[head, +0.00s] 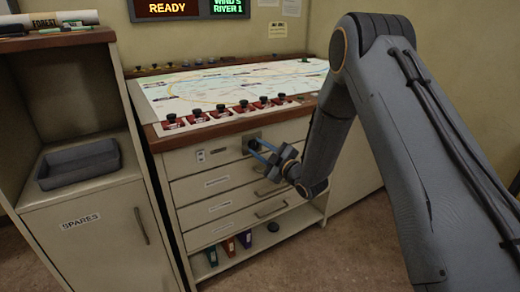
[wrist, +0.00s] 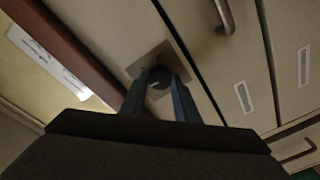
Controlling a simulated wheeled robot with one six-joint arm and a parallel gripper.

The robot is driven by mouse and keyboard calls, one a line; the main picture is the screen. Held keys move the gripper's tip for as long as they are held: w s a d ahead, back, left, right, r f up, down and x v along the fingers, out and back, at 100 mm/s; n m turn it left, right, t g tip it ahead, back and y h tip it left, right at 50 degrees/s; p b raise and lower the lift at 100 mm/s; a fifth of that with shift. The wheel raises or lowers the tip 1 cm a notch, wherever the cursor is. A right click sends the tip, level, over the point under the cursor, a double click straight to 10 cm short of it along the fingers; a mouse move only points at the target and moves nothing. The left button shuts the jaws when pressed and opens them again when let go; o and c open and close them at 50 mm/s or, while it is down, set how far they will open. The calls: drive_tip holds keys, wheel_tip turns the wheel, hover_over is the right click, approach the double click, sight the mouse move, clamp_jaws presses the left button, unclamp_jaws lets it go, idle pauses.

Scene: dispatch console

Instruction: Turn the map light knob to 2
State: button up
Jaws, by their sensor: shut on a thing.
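The map light knob (wrist: 159,78) is a dark round knob on a square metal plate (wrist: 141,66) on the front of the map console, just under its brown wooden edge. My gripper (head: 250,146) reaches it from the right with its two blue fingers. In the wrist view my gripper (wrist: 160,90) has one finger on each side of the knob and is shut on it. The head view shows the plate (head: 252,135) but my fingers cover most of the knob. I cannot read any number or pointer mark on it.
Several labelled drawers with handles (head: 270,209) lie below the knob. A row of black knobs on red bases (head: 220,111) lines the tabletop's front edge, before the map (head: 230,85). A spares cabinet (head: 95,240) with a grey tray (head: 78,165) stands left. Coloured binders (head: 228,246) sit on the bottom shelf.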

drive_tip(key=m, duration=0.5)
drive_tip(key=shift+m+t, duration=0.3)
drive_tip(key=shift+m+t+p, duration=0.3)
drive_tip(key=shift+m, duration=2.1)
drive_tip(key=shift+w, duration=0.1)
drive_tip(key=o, duration=1)
drive_tip(key=shift+d, duration=0.1)
drive_tip(key=shift+o, duration=0.2)
drive_tip(key=v, duration=0.7)
drive_tip(key=shift+s, duration=0.45)
drive_tip(key=shift+d, duration=0.2)
